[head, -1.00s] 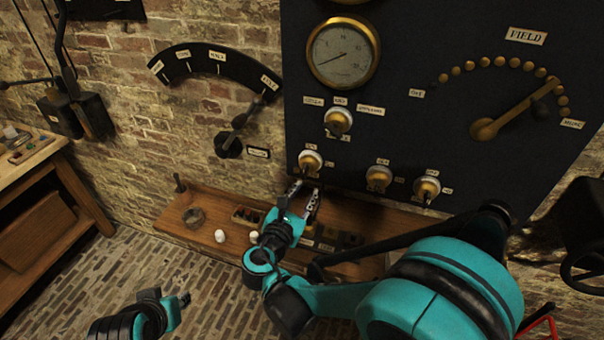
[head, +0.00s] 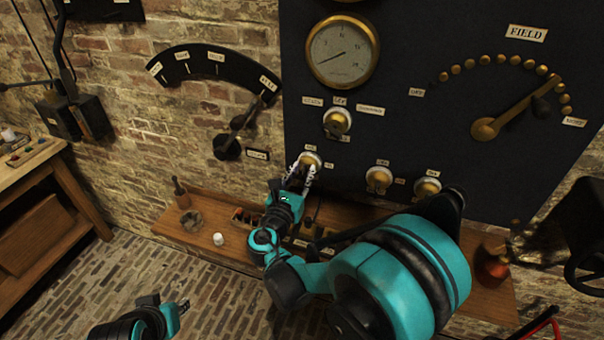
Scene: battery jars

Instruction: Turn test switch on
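The dark panel (head: 440,130) carries several brass rotary switches on white bases. One switch (head: 337,121) sits below the round gauge. Below it is the lower-left switch (head: 311,158), and two more, a middle switch (head: 379,180) and a right switch (head: 427,187), are to its right. The labels are too small to read, so I cannot tell which is the test switch. My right gripper (head: 304,172) is at the lower-left switch, its fingers apart on either side of the knob; contact is unclear. My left gripper (head: 180,307) is low at the left, away from the panel, its fingers unclear.
A wooden shelf (head: 210,232) runs under the panel with a white knob-like piece (head: 218,239) and small items on it. A wall lever (head: 229,145) with a curved scale is left of the panel. The large field dial arm (head: 515,108) is at the right.

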